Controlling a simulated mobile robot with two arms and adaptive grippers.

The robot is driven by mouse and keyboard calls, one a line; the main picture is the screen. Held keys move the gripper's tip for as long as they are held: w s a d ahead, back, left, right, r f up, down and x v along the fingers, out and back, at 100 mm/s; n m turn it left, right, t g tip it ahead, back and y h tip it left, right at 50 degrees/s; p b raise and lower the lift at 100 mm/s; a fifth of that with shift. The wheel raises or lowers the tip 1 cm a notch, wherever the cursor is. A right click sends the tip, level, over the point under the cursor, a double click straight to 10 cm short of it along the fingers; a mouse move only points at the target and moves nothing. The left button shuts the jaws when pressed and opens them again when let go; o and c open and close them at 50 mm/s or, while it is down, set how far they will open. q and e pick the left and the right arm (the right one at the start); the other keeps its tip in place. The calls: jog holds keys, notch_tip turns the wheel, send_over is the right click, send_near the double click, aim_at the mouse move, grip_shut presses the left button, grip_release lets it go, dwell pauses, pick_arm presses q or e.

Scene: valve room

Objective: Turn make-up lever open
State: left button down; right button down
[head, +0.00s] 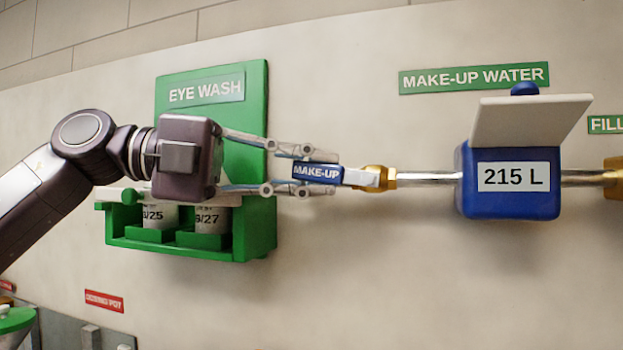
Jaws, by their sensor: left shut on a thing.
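The make-up lever (317,172) has a blue handle with a white "MAKE-UP" label and points left, in line with the pipe. It joins a brass valve body (376,179) on a steel pipe (428,179). My left gripper (318,172) comes in from the left and is shut on the blue handle, one finger above it and one below. A blue meter box (512,198) reading "215 L" sits on the pipe to the right, with a white lid raised. My right gripper is not in view.
A green eye wash station (262,225) with bottles is on the wall behind my left gripper. A green "MAKE-UP WATER" sign (474,78) is above the meter. A red sign (104,301) is at lower left. The wall below the pipe is clear.

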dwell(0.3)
pick_arm(q)
jog(key=c, duration=1.8)
grip_release()
jog(key=shift+w+d, duration=0.1)
jog(key=shift+w, duration=0.05)
jog(key=a, duration=0.8)
jog(key=s+a+r, duration=0.1)
jog(key=a, duration=0.3)
jog(key=shift+r, duration=0.1)
